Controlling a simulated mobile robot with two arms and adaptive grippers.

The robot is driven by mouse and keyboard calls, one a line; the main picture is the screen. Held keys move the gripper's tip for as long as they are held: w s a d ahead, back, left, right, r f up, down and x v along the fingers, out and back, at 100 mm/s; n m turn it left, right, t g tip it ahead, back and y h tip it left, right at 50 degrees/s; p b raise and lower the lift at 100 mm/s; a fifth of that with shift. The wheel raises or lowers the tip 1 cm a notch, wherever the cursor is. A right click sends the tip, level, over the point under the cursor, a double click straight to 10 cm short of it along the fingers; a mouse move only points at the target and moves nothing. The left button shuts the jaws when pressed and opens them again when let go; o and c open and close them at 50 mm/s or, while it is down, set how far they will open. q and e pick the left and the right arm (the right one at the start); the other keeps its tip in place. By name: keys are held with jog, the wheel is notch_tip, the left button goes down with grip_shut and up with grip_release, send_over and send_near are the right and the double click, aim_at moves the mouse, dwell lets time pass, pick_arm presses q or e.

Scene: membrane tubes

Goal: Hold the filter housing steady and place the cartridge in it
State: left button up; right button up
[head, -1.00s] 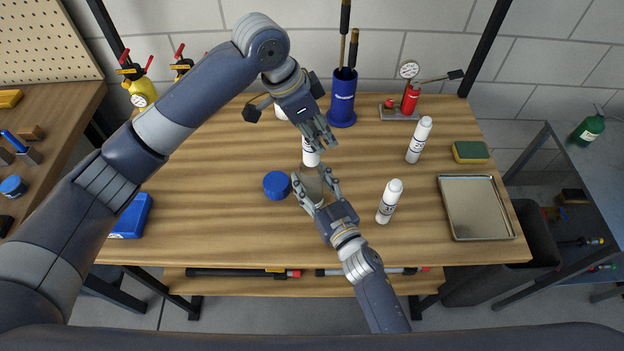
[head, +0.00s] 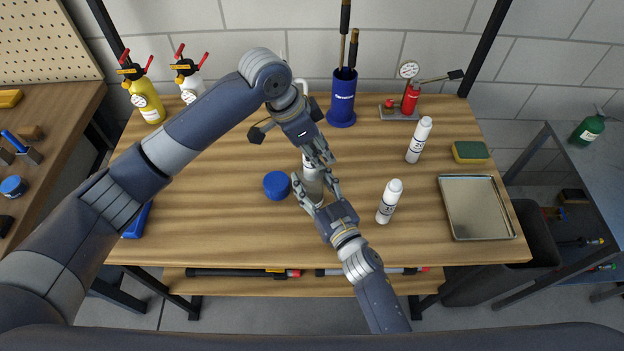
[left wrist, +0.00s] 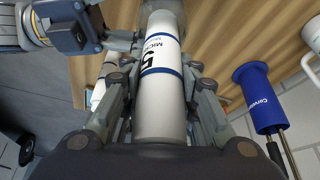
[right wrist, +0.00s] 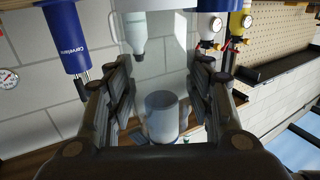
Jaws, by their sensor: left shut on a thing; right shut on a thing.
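The cartridge (head: 309,167), a white cylinder with blue bands and a printed label, is held upright in my left gripper (head: 320,157). In the left wrist view the cartridge (left wrist: 161,115) lies between the fingers. My right gripper (head: 316,193) is shut around the clear, greyish filter housing (head: 313,197), near the table's front middle. In the right wrist view the see-through housing (right wrist: 178,50) is between the fingers, and the cartridge's end (right wrist: 160,112) overlaps it. The cartridge is lined up over the housing; I cannot tell how far inside its end is. Fingers partly hide both.
A blue round cap (head: 277,185) lies just left of the housing. White labelled cylinders stand to the right, one near (head: 389,202) and one farther back (head: 419,140). A metal tray (head: 475,207), a sponge (head: 470,152), a blue holder (head: 342,98) and a red gauge pump (head: 410,100) surround the workspace.

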pick_arm(q)
jog(key=o, duration=1.1)
jog(key=shift+o, duration=0.2)
jog(key=v, duration=1.2)
pick_arm(e)
jog(key=o, duration=1.3)
pick_arm(q)
jog(key=shift+d, duration=0.1)
